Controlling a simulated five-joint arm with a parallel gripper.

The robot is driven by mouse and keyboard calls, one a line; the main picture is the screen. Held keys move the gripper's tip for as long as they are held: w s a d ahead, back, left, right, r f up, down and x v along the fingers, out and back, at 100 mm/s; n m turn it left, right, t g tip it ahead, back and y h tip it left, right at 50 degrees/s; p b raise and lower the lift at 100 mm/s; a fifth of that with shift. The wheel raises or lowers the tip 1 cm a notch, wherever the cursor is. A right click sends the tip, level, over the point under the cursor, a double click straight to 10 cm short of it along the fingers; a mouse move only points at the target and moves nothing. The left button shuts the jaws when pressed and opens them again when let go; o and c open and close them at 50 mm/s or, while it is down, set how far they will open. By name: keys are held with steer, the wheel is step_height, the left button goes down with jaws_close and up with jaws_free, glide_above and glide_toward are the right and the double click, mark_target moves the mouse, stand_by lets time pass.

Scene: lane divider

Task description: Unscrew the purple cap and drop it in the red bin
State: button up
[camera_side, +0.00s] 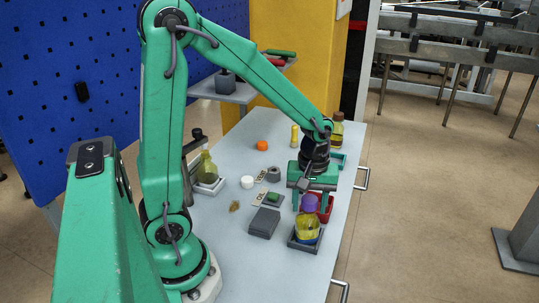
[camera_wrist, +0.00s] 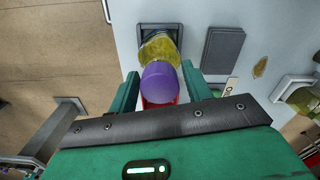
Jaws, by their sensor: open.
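The purple cap (camera_side: 309,202) sits on top of a yellow jar (camera_side: 307,228), which stands in a dark square holder (camera_side: 291,243) at the table's front right. My gripper (camera_side: 312,196) is just above the jar, pointing down. In the wrist view my gripper (camera_wrist: 159,70) is open, with the cap (camera_wrist: 161,83) between its two green fingers. A visible gap separates the cap from the right finger; contact on the left is unclear. The red bin (camera_side: 325,212) is behind the jar, partly hidden by the cap and gripper. Only a red sliver of it shows in the wrist view.
A flat grey block (camera_side: 264,222) lies left of the jar. A green bottle (camera_side: 207,171) stands on a white tray. A white round piece (camera_side: 247,182), a grey ring (camera_side: 273,174) and an orange cap (camera_side: 262,145) lie mid-table. An amber bottle (camera_side: 337,132) stands at the back.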

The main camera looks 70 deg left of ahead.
steer(key=shift+m, duration=0.3)
steer(key=shift+m, duration=0.6)
steer(key=shift+m, duration=0.8)
steer(key=shift+m, duration=0.9)
steer(key=shift+m, duration=0.8)
